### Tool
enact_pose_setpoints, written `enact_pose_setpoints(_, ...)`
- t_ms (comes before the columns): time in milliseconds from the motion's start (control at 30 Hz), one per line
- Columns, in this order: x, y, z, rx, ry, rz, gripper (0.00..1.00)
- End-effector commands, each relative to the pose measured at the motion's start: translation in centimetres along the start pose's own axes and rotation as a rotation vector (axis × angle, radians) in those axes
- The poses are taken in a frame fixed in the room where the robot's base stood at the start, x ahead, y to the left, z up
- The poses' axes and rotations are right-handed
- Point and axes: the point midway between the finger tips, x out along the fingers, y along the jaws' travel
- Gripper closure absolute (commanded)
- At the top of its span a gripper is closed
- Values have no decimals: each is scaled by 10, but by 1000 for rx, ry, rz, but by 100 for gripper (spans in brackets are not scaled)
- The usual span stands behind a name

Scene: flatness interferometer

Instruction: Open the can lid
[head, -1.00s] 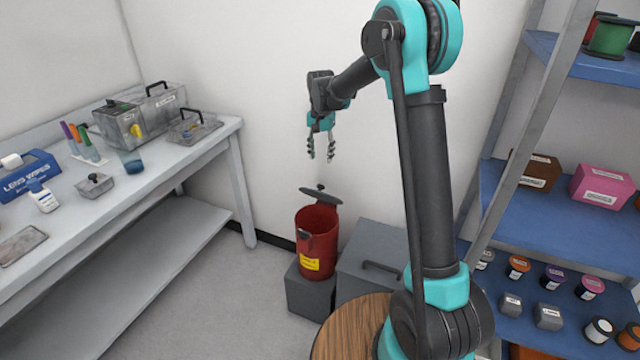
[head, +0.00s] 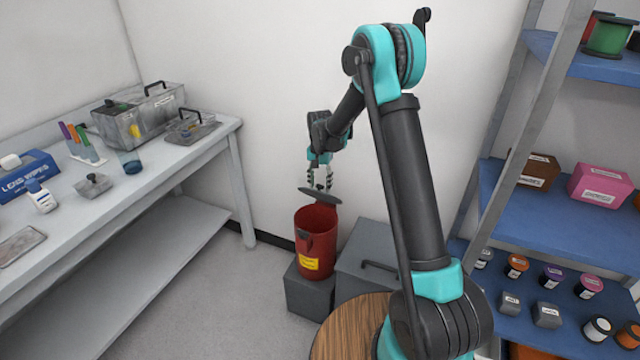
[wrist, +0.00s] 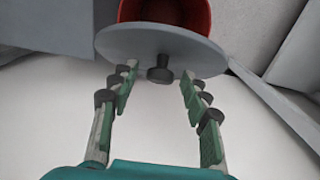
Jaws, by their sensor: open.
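A red can (head: 316,240) with a yellow label stands upright on a grey block. Its grey lid (head: 320,195) is tilted up at the back of the rim, and the can's mouth shows open in front of it. A dark knob (head: 319,187) sits on the lid. My gripper (head: 320,182) is open above the lid, its fingers pointing down near the knob. In the wrist view the lid (wrist: 160,42) and its knob (wrist: 160,74) lie ahead, with the knob near the gap between the open fingertips (wrist: 158,70). I cannot tell whether any finger touches the lid.
A grey block (head: 310,292) bears the can, and a larger grey box (head: 370,265) with a handle stands to its right. The white wall is close behind. A workbench (head: 190,150) with several items is at left, a blue shelf rack (head: 545,215) at right.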

Motion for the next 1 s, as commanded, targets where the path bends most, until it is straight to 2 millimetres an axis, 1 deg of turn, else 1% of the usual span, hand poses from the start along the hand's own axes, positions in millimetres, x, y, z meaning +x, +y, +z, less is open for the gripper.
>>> enact_pose_setpoints(100,0,0,0,0,0,0,53)
enact_pose_setpoints(400,0,0,0,0,0,0,91)
enact_pose_setpoints(467,0,0,0,0,0,0,98)
enact_pose_setpoints(500,0,0,0,0,0,0,100)
enact_pose_setpoints(800,-1,0,-2,1,-11,1,100)
enact_pose_setpoints(867,-2,0,-7,3,-35,1,100)
enact_pose_setpoints(1000,-6,0,-24,6,-142,1,100)
